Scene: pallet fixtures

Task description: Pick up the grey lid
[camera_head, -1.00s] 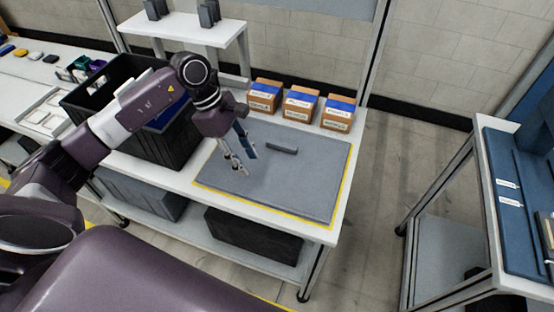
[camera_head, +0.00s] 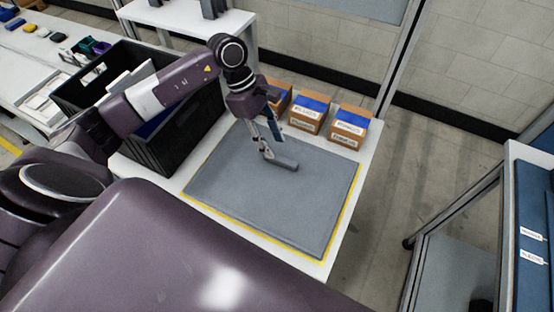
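The grey lid (camera_head: 250,205) is a large flat grey panel with a raised bar handle (camera_head: 284,162) near its far side. It lies flat on the white table, with a yellow border showing along its edges. My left gripper (camera_head: 269,148) points down at the left end of the handle. Its two fingers look apart, and the far finger and wrist hide part of that area. I cannot tell whether the fingers touch the handle. My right gripper is not in view.
Several cardboard boxes with blue tops (camera_head: 310,113) stand along the table's back edge. A black crate (camera_head: 150,150) stands left of the lid, beneath my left arm. A blue-topped bench (camera_head: 532,220) is at the far right, across open floor.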

